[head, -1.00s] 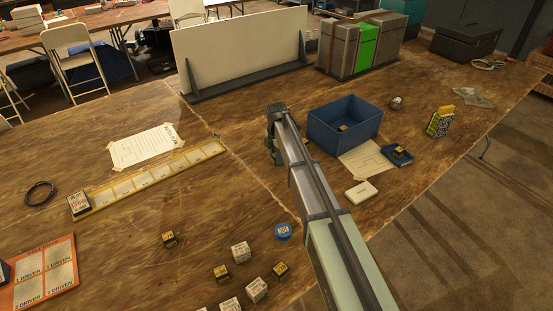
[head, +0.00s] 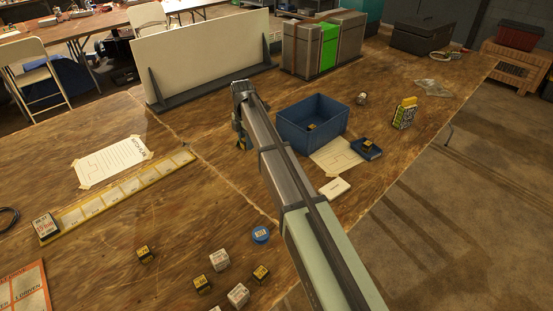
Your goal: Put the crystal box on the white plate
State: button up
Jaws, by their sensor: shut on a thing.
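My gripper (head: 240,142) is at the far end of my arm, left of the blue bin and above the table. It is shut on a small dark box with a bit of yellow (head: 241,149). Most of the fingers and the held box are hidden or too small to make out, and I cannot tell its label. A flat white slab (head: 335,188), which looks like the white plate, lies on the table right of my forearm. It is apart from my gripper, and its top looks bare.
A blue bin (head: 325,135) holds a small dark-yellow box. A blue tray (head: 367,150) beside the paper holds another. Several small boxes (head: 238,294) and a blue round tin (head: 261,234) lie in front. A white upright panel (head: 200,55) stands behind my gripper.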

jog(key=shift+d+r, duration=0.15)
jog(key=shift+r, duration=0.05)
jog(key=s+d+r, duration=0.1)
jog(key=s+d, duration=0.2)
jog(key=d, duration=0.6)
jog(key=s+d, duration=0.3)
jog(key=d, duration=0.7)
send_near(335, 187)
jog(key=shift+n, duration=0.4)
jog(key=shift+f, duration=3.1)
jog(key=shift+s+f, duration=0.1)
jog(key=shift+f, duration=0.05)
jog(key=o, duration=1)
notch_tip(335, 187, up, 12)
jog(key=shift+r, duration=0.15)
